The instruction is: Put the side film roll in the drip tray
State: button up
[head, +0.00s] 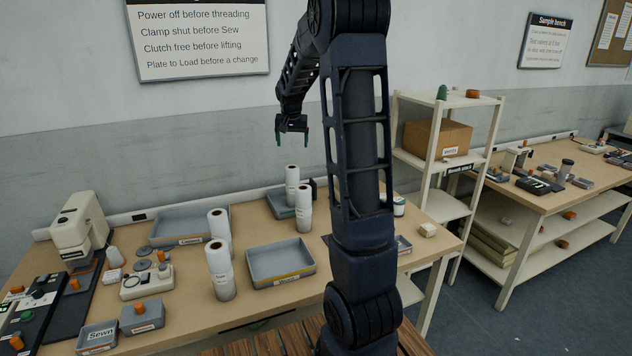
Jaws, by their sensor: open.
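Several white film rolls stand upright on the wooden table: a front one (219,272), one just behind it (219,229), one right of centre (304,208) and one at the back (292,180). I cannot tell which is the side film roll. Shallow grey trays lie near them: one with a yellow front strip (281,264), a larger one at the back left (188,223) and one behind the back rolls (281,205). Their labels are too small to read, so I cannot tell which is the drip tray. My gripper (292,140) is open and empty, high above the back rolls.
A cream sewing machine (80,225) stands at the left. Small boxes, one labelled Sewn (99,336), lie at the front left. A shelf rack (440,155) with a cardboard box (436,138) stands right of the table. My arm hides part of the table's right side.

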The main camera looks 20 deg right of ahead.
jog(key=s+a+r+n+y, duration=0.1)
jog(key=s+a+r, duration=0.15)
jog(key=s, duration=0.85)
jog(key=s+a+r+n, duration=0.2)
jog(key=s+r, duration=0.2)
jog(key=s, duration=0.8)
jog(key=s+a+f+n, duration=0.1)
jog(key=s, duration=0.8)
jog(key=s+a+f+n, duration=0.1)
jog(key=s+f, duration=0.1)
jog(key=s, duration=0.6)
jog(key=shift+s+a+f+t, duration=0.25)
jog(key=shift+s+a+t, duration=0.05)
jog(key=shift+s+a, duration=0.1)
